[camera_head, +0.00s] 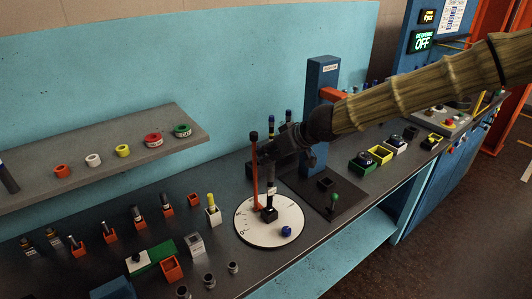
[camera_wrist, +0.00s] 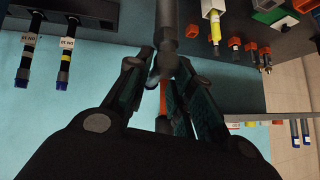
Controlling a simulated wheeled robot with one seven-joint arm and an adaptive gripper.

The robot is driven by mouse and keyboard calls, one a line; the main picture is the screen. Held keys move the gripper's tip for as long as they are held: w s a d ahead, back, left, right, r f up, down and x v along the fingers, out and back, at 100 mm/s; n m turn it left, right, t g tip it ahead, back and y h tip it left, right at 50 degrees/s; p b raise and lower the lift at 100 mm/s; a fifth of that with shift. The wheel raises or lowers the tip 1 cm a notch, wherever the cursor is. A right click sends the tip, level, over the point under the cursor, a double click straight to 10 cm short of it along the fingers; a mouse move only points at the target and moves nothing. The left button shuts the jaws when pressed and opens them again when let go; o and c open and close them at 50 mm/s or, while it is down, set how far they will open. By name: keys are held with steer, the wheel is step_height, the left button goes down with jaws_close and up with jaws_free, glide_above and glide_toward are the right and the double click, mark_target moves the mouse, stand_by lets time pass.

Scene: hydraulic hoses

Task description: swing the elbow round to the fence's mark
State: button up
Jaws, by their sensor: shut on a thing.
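A white round dial plate (camera_head: 262,236) with dark marks around its rim lies on the bench. A dark upright fitting (camera_head: 270,190) with a pale label band, which looks like the elbow, stands in a black block near the dial's middle. An orange upright rod (camera_head: 254,172) with a black top, perhaps the fence, stands just left of it. My gripper (camera_head: 268,152) is above the dial and shut on the fitting's upper end, which my fingers partly hide. In the wrist view, a grey cylinder (camera_wrist: 167,30) reaches between my fingertips (camera_wrist: 167,75). The mark aimed at cannot be made out.
A blue knob (camera_head: 287,231) sits on the dial's front right. A blue post (camera_head: 320,85) stands behind. Orange and white holders with fittings crowd the left, under a grey shelf (camera_head: 100,158) with coloured rings.

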steer(key=shift+s+a+r, duration=0.1)
steer(key=shift+s+r, duration=0.15)
steer(key=shift+s, duration=0.05)
steer(key=o, duration=0.5)
steer(key=shift+w+f, duration=0.1)
steer(key=shift+w, duration=0.05)
steer(key=shift+o, duration=0.5)
steer(key=shift+w+f, duration=0.1)
steer(key=shift+w, duration=0.05)
steer(key=shift+s, duration=0.2)
steer(key=shift+r, duration=0.2)
steer(key=shift+s+d+r, duration=0.2)
steer(key=shift+d+r, duration=0.25)
steer(key=shift+d, duration=0.05)
steer(key=v, duration=1)
steer(key=shift+s+d, duration=0.15)
steer(key=shift+s, duration=0.05)
steer(key=shift+r, duration=0.1)
